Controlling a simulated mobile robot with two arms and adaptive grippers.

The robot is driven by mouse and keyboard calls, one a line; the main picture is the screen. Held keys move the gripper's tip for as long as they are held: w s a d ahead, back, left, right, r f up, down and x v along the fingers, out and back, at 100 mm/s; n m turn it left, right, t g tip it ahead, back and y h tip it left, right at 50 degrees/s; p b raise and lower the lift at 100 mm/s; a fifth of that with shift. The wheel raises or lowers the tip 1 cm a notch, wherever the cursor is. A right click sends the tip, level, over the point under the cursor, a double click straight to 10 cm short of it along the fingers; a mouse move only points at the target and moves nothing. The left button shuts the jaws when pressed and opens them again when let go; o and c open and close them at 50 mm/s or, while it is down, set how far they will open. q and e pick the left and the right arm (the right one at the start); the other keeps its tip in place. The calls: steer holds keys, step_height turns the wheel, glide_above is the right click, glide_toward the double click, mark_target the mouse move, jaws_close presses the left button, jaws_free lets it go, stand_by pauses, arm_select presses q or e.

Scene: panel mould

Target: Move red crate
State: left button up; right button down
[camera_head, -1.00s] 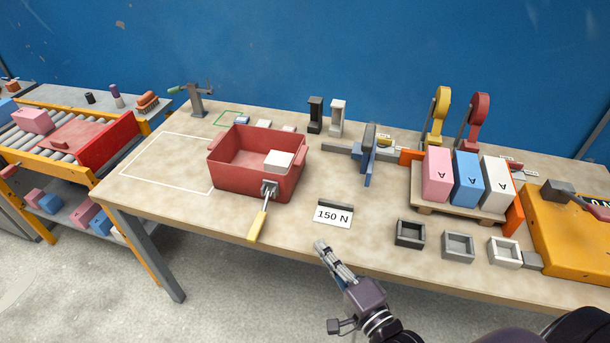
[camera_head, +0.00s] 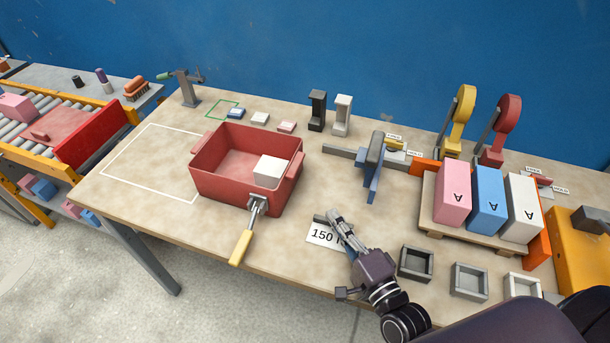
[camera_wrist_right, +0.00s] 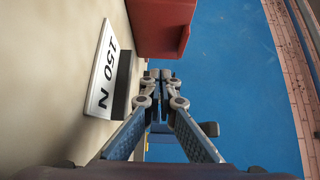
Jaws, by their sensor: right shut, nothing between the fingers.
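The red crate (camera_head: 237,190) stands upright on the table, with a white block (camera_head: 268,171) inside its right end. A tool with a yellow handle (camera_head: 241,247) rests against the crate's front wall, its metal head (camera_head: 257,205) near the front right. A white outlined rectangle (camera_head: 124,182) on the tabletop lies left of the crate. My right gripper (camera_head: 334,214) is shut and empty, over the "150 N" card and right of the crate, apart from it. In the right wrist view the closed fingertips (camera_wrist_right: 160,76) are below the red crate (camera_wrist_right: 160,25). My left gripper is not in view.
The "150 N" card (camera_head: 320,233) is partly covered by my gripper. A blue clamp-like fixture (camera_head: 374,163), a pallet (camera_head: 465,236) with pink, blue and white blocks, and small open trays (camera_head: 416,262) stand to the right. A roller conveyor (camera_head: 62,131) stands left.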

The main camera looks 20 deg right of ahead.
steer(key=shift+w+a+r, duration=0.15)
steer(key=shift+w, duration=0.25)
steer(key=w, duration=0.2)
steer(key=w+a+p, duration=0.1)
steer(key=w, duration=0.2)
steer(key=shift+w+a+r, duration=0.15)
steer(key=shift+w+r, duration=0.05)
steer(key=shift+w, duration=0.1)
steer(key=w, duration=0.3)
steer(key=shift+w+a+f+p, duration=0.1)
steer(key=shift+a+p, duration=0.1)
steer(key=shift+p, duration=0.15)
steer(key=shift+w+a+p, duration=0.2)
steer(key=shift+w+a, duration=0.1)
steer(key=shift+a, duration=0.25)
steer(key=shift+w+a+p, duration=0.2)
steer(key=shift+w+a, duration=0.1)
steer(key=shift+a, duration=0.25)
steer(key=shift+w+a, duration=0.35)
steer(key=shift+a, duration=0.2)
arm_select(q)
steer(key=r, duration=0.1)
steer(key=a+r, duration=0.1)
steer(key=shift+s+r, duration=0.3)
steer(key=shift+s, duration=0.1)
arm_select(e)
steer(key=shift+f, duration=0.1)
